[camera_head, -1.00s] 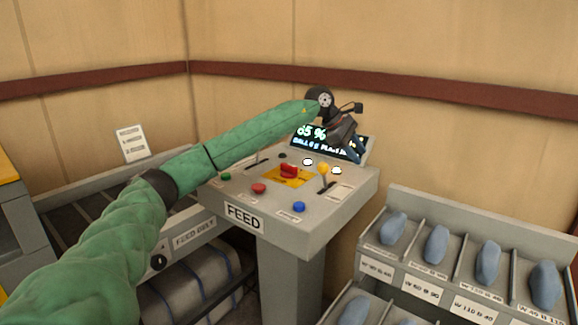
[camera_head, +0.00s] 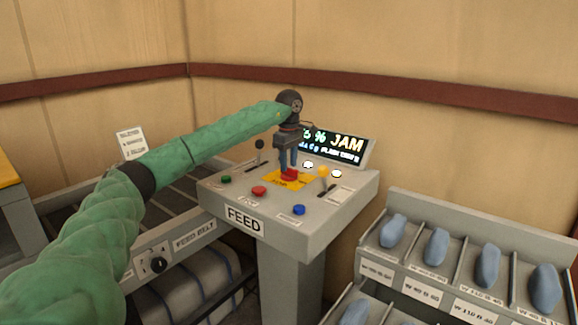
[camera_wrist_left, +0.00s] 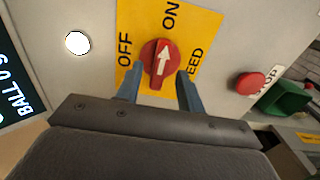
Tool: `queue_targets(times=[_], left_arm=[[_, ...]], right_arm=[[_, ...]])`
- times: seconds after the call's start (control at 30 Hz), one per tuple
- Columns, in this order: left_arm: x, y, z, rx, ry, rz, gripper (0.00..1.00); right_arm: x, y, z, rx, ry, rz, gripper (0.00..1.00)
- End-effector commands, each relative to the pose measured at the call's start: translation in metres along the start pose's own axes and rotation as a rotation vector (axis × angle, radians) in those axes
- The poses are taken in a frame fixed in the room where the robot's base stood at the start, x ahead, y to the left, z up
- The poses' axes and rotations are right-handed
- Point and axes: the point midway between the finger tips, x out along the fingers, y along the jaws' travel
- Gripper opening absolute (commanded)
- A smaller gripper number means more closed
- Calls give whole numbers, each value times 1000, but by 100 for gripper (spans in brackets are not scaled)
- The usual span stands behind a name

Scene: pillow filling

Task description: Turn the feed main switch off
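The feed main switch is a red rotary knob (camera_head: 289,175) on a yellow plate (camera_head: 272,182) on top of the FEED console. In the left wrist view the knob (camera_wrist_left: 161,63) has a white arrow pointing at ON; OFF is printed to its left. My left gripper (camera_head: 288,165) is above the plate, pointing down. Its blue fingers (camera_wrist_left: 158,72) are open, one on each side of the knob's near part. I cannot tell whether they touch it. My right gripper is not in view.
The FEED console (camera_head: 330,220) also carries a red button (camera_head: 259,190), a blue button (camera_head: 298,210), a green button (camera_head: 226,179), a yellow-knobbed lever (camera_head: 323,172) and a black-knobbed lever (camera_head: 259,145). A rack (camera_head: 480,215) of blue pieces stands right.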

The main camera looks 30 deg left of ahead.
Motion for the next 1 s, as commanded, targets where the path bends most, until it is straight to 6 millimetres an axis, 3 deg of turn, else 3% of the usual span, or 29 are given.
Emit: queue_targets(times=[0.2,0.5,0.53,0.7,0.73,1.0], left_arm=[[18,0,0,0,0,0,38],[21,0,0,0,-1,1,38],[21,0,0,0,-1,1,36],[21,0,1,0,-1,1,3],[21,0,1,0,-1,1,0],[20,0,1,-16,-2,1,0]], right_arm=[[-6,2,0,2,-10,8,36],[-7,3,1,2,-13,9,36],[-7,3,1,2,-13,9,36],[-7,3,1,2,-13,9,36],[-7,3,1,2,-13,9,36],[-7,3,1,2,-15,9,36]])
